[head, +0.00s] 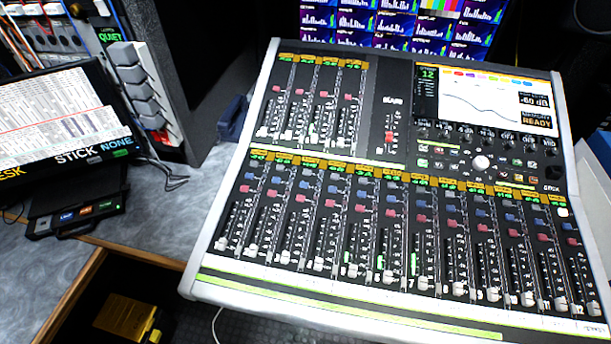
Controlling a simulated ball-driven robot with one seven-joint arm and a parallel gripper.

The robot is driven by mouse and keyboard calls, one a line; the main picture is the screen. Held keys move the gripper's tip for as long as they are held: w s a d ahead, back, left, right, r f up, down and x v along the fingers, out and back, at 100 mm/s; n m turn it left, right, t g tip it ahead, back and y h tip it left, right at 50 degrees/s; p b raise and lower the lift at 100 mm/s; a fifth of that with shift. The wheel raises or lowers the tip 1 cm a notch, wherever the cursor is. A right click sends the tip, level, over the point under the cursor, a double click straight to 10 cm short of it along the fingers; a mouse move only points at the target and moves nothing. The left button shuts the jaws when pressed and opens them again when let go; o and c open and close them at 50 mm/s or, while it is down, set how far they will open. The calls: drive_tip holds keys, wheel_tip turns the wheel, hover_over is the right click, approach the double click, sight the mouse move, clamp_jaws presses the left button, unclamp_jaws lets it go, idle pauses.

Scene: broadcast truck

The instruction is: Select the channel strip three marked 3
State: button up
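The mixing console (372,160) fills the right half of the head view. Its lower bank is a row of numbered channel strips, 11 and 12 readable at the right. Counting from the left, the third strip (301,198) has a blue button above a red one and a fader cap (285,257) near the bottom. Its small number is too small to read for certain. The console screen (498,100) shows a green 12 and READY. A small button (563,212) at the top of the far-right strip glows white. My gripper is not in view.
A second bank of faders (315,105) sits at the console's upper left. A wall of monitors (390,20) stands behind. At left are a tilted screen (50,115), a unit with large grey keys (135,75) and a small box (75,212). Grey worktop (190,205) lies between.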

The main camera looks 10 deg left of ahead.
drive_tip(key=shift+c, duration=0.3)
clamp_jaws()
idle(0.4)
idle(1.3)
